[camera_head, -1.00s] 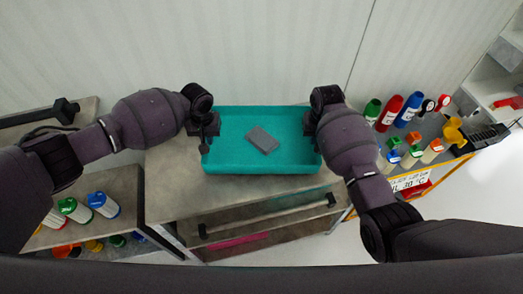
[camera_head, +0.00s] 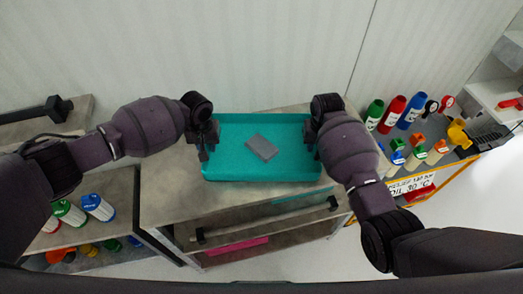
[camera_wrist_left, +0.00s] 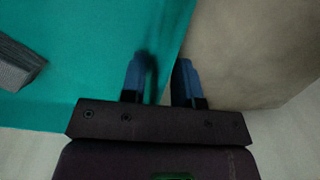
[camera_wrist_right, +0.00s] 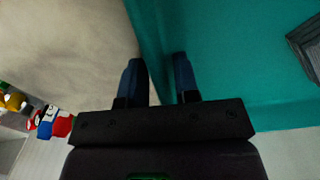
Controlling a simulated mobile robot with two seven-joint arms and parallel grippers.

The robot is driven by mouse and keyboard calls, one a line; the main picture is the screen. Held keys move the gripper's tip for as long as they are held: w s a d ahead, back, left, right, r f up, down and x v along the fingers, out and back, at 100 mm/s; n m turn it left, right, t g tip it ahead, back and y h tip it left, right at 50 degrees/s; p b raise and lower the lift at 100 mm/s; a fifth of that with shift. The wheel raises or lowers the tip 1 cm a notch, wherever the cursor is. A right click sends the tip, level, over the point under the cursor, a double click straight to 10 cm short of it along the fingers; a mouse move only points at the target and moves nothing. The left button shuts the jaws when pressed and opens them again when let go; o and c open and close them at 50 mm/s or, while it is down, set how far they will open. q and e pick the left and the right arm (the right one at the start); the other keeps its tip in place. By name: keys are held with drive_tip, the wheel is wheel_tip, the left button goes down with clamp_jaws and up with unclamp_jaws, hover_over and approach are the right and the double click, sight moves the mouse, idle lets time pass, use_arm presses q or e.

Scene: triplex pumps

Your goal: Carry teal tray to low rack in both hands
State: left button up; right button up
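The teal tray (camera_head: 225,172) is in the middle of the head view, over a grey rack top. A grey flat block (camera_head: 262,147) lies inside it. My left gripper (camera_head: 208,143) is at the tray's left wall; in the left wrist view its fingers (camera_wrist_left: 159,82) are on either side of that wall. My right gripper (camera_head: 313,135) is at the right wall; in the right wrist view its fingers (camera_wrist_right: 159,80) straddle it. Both look closed on the walls. The tray looks level. I cannot tell whether its underside touches the surface below.
The grey rack (camera_head: 170,215) has a bar along its front and a lower shelf with a pink strip (camera_head: 237,246). Bottles (camera_head: 98,206) stand on a shelf at left. Several bottles (camera_head: 392,113) and small items stand on a yellow-framed rack at right. A panelled wall is behind.

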use_arm(q)
drive_tip(key=shift+r, duration=0.15)
use_arm(e)
drive_tip(key=shift+a, duration=0.1)
use_arm(q)
wheel_tip(320, 180, up, 12)
drive_tip(key=shift+f, duration=0.25)
drive_tip(key=shift+r, duration=0.15)
use_arm(e)
drive_tip(key=shift+r, duration=0.55)
wheel_tip(320, 180, up, 11)
idle(0.5)
